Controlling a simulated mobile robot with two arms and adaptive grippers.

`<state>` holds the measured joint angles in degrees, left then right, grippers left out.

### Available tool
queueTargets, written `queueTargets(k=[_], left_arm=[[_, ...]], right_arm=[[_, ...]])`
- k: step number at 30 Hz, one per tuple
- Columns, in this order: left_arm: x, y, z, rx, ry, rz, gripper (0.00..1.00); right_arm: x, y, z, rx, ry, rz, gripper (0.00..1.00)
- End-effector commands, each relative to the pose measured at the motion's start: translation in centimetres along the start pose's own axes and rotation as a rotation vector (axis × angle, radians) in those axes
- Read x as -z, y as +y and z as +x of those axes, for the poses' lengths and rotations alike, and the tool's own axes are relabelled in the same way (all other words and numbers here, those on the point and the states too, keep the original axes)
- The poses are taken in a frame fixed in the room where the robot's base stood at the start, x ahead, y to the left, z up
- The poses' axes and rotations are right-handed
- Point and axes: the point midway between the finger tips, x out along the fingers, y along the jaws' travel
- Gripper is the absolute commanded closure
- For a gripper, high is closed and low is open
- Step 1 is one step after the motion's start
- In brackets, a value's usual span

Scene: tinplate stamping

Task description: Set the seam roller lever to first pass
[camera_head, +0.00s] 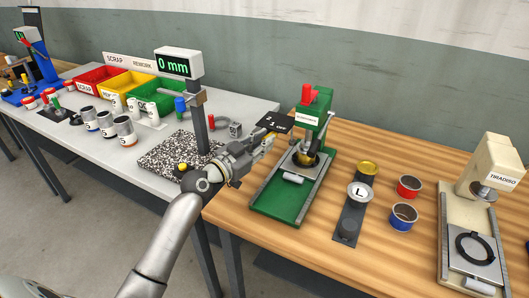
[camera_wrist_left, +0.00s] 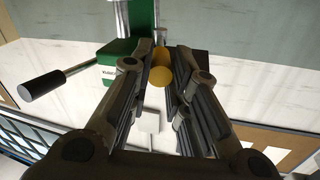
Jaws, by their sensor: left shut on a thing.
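A green machine (camera_head: 280,207) with a small white label stands on the wooden table. A black plate (camera_head: 274,122) with white marks, including a "1", sticks out from its left side. My left gripper (camera_head: 268,142) is just below this plate, at the machine's left. In the left wrist view, my left gripper (camera_wrist_left: 166,58) is shut on an orange-yellow rounded knob (camera_wrist_left: 160,75), which I take to be the lever's end. The lever's shaft is hidden by the fingers. A black-handled lever (camera_wrist_left: 42,86) also sticks out at the left of the wrist view. My right gripper is not in view.
A speckled plate (camera_head: 160,158) with a post and "0 mm" display (camera_head: 174,64) stands left of my arm. Right of the machine are a dark strip (camera_head: 348,222), a red can (camera_head: 409,187), a blue can (camera_head: 402,217) and a cream press (camera_head: 492,165).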

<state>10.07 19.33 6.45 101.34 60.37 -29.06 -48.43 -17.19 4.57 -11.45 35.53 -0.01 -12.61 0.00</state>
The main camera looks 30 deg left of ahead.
Motion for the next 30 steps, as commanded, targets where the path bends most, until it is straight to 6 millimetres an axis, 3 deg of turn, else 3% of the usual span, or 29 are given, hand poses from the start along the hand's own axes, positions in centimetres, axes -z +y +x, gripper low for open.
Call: queueTargets(k=[13, 14, 18, 23, 30], left_arm=[[0.2, -0.3, -0.1, -0.011, 0.003, 0.003, 1.00], [0.2, -0.3, -0.1, -0.011, 0.003, 0.003, 0.80], [0.2, -0.3, -0.1, -0.011, 0.003, 0.003, 0.63], [0.1, -0.3, -0.5, -0.010, 0.003, 0.004, 0.59], [-0.1, -0.2, -3.7, -0.014, -0.003, 0.005, 0.59]], right_arm=[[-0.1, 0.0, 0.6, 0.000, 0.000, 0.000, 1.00], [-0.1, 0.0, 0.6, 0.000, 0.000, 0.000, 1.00], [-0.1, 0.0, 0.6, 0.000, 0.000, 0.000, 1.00], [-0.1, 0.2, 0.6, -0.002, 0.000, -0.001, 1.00], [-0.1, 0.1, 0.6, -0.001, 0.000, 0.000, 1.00]])
